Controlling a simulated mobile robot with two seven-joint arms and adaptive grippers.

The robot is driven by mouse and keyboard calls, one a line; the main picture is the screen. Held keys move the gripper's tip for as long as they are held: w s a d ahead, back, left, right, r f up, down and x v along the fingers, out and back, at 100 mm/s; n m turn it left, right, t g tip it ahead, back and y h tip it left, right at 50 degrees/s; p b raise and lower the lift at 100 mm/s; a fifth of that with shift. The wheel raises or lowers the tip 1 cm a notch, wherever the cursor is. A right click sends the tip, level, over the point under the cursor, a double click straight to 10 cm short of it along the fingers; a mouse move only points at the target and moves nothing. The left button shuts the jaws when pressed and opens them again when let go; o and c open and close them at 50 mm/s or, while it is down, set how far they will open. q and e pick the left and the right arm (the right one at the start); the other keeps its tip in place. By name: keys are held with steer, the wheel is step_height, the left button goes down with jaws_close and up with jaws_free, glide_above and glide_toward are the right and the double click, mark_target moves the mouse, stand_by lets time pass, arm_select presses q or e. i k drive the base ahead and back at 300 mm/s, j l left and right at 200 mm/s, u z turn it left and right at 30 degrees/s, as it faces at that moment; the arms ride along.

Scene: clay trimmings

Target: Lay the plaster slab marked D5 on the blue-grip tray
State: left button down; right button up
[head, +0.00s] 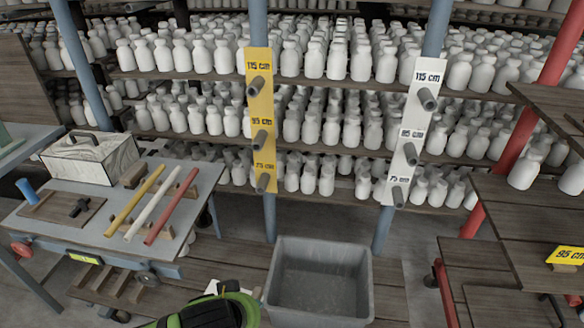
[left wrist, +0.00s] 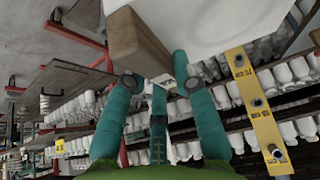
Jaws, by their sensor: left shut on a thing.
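The blue-grip tray (head: 40,208) is a flat wooden board on the left table, with a blue grip (head: 26,191) at its far left. A small black object (head: 80,207) lies on its right part. My left gripper (left wrist: 161,88) has teal fingers shut around the end of a brown block (left wrist: 140,48). The block adjoins a large white slab (left wrist: 215,18), cut off by the frame's top. A small tag shows between the fingers; I cannot read it. In the head view, my green left gripper (head: 218,308) is at the bottom, its fingers mostly hidden. My right gripper is out of view.
Yellow, white and red bars (head: 152,207) lie right of the tray. A handled box (head: 92,158) stands at the table's back. A grey bin (head: 319,282) sits ahead. Shelves of white bottles (head: 200,55) and posts with pegs (head: 260,120) stand behind. Dark wooden shelving (head: 500,215) is at right.

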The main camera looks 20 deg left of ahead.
mark_target(57, 206)
steer(key=j, duration=0.6)
steer(key=k+j+z, duration=0.1)
steer(key=j, duration=1.05)
steer(key=k+j, duration=0.15)
steer(key=j, duration=0.45)
steer(key=j+z, duration=0.1)
steer(key=j, duration=0.5)
steer(key=k+j, duration=0.15)
steer(key=j, duration=0.4)
steer(key=j+z, duration=0.1)
steer(key=j, duration=0.5)
steer(key=k, duration=0.05)
